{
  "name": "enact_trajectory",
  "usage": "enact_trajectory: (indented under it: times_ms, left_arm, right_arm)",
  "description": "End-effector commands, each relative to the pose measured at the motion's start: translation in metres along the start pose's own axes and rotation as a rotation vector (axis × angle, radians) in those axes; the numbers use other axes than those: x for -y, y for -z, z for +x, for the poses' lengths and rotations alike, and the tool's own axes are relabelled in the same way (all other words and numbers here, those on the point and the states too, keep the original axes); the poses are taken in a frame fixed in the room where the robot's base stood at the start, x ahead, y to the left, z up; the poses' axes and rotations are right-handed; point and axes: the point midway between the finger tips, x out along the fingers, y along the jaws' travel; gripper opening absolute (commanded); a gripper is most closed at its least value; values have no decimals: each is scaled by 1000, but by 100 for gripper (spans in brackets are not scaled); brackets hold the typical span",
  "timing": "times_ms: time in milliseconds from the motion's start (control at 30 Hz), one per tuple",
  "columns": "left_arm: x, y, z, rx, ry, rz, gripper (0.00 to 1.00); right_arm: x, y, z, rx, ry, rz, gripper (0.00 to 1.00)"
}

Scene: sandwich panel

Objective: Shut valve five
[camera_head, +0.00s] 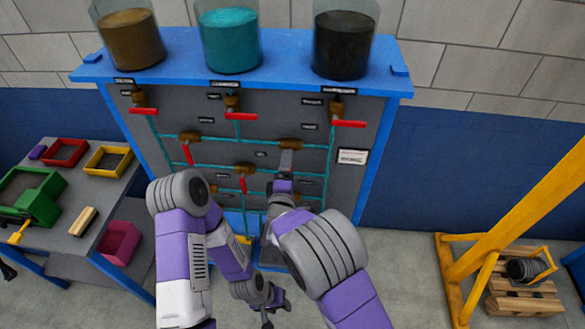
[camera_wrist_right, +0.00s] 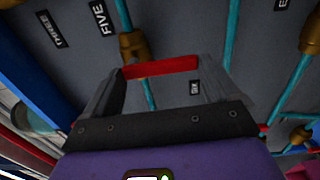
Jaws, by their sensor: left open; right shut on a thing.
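The valve with the label FIVE beside it has a brass body (camera_wrist_right: 132,46) and a red handle (camera_wrist_right: 162,67). In the right wrist view the handle lies between my right gripper's fingers (camera_wrist_right: 160,75), crosswise to the teal pipe. In the head view the brass body (camera_head: 290,144) sits on the right of the panel's upper horizontal pipe. My right gripper (camera_head: 286,162) is just below it, shut on the handle, which it hides there. My left gripper (camera_head: 272,304) is open and empty, low in front of the panel.
The grey panel (camera_head: 345,190) carries several other red-handled valves. Brown, teal and black tanks stand on its blue top. A table (camera_head: 70,215) with trays is at left; a yellow frame (camera_head: 505,235) and pallet are at right. The floor between panel and frame is clear.

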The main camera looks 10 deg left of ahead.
Motion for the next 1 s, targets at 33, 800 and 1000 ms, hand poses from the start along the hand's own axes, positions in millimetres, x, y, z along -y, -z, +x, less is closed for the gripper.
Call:
enact_trajectory:
  times_ms: [33,800,1000]
  left_arm:
    - [0,0,0,0,0,0,43]
    - [3,0,7,0,0,0,43]
    - [5,1,13,0,0,0,43]
  right_arm:
    - [1,0,0,-2,0,-15,35]
    - [2,-1,-28,-2,0,-10,100]
    - [2,0,-60,-2,-1,-13,100]
